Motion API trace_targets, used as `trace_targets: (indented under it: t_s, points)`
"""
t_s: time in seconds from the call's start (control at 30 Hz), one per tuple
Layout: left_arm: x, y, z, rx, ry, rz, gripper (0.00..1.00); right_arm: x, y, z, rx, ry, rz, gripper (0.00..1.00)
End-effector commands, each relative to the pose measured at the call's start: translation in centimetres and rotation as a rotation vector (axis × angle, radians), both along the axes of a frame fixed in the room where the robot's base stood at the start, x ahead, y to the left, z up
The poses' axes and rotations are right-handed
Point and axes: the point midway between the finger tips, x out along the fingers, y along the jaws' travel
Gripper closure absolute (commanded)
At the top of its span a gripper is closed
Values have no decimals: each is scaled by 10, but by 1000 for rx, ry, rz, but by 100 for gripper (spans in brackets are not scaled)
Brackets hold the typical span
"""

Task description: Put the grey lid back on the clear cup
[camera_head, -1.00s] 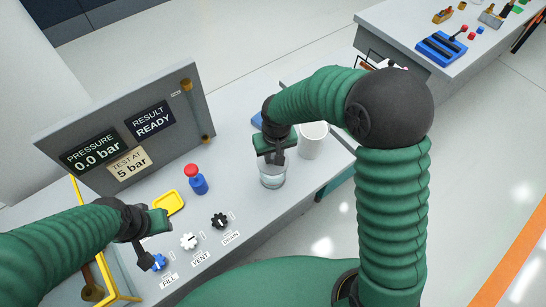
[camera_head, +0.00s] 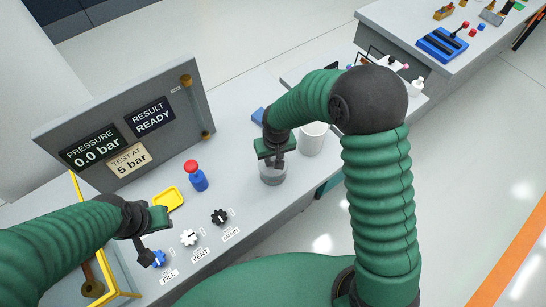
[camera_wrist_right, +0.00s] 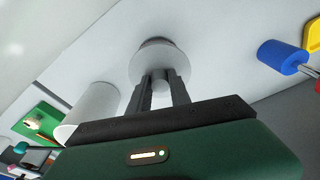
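The clear cup (camera_head: 272,176) stands on the bench under my right gripper (camera_head: 277,162), and its top looks grey now. In the right wrist view the grey lid (camera_wrist_right: 160,66) is a pale disc with a knob between the two fingers of my right gripper (camera_wrist_right: 161,80). The fingers appear closed on the knob. The lid lies over the cup's mouth, hiding most of the cup; I cannot tell whether it is fully seated. My left gripper (camera_head: 152,252) is down by the blue FILL knob (camera_head: 159,259); its fingers are too small to read.
A white container (camera_head: 313,138) stands close behind the cup. The panel (camera_head: 150,95) reads 0.0 bar and READY.

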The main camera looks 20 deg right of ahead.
Motion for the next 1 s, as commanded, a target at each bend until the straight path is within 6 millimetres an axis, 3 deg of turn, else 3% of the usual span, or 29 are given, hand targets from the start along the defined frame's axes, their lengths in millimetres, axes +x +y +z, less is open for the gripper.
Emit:
trace_targets:
  t_s: [0.13, 0.47, 0.6, 0.8, 1.0]
  points:
    - [0, 0, 0, 0, 0, 0, 66, 0, 0, 1, 0, 0, 0, 57]
    - [0, 0, 4, 0, 0, 0, 66, 0, 0, 6, 0, 0, 0, 57]
    - [0, 0, 9, 0, -1, 0, 66, -1, 0, 27, 0, -5, -1, 57]
    - [0, 0, 9, 0, 0, 0, 66, -9, -1, 82, -1, -7, -2, 57]
    - [0, 0, 9, 0, 0, 0, 66, -15, 0, 122, 0, -2, 0, 57]
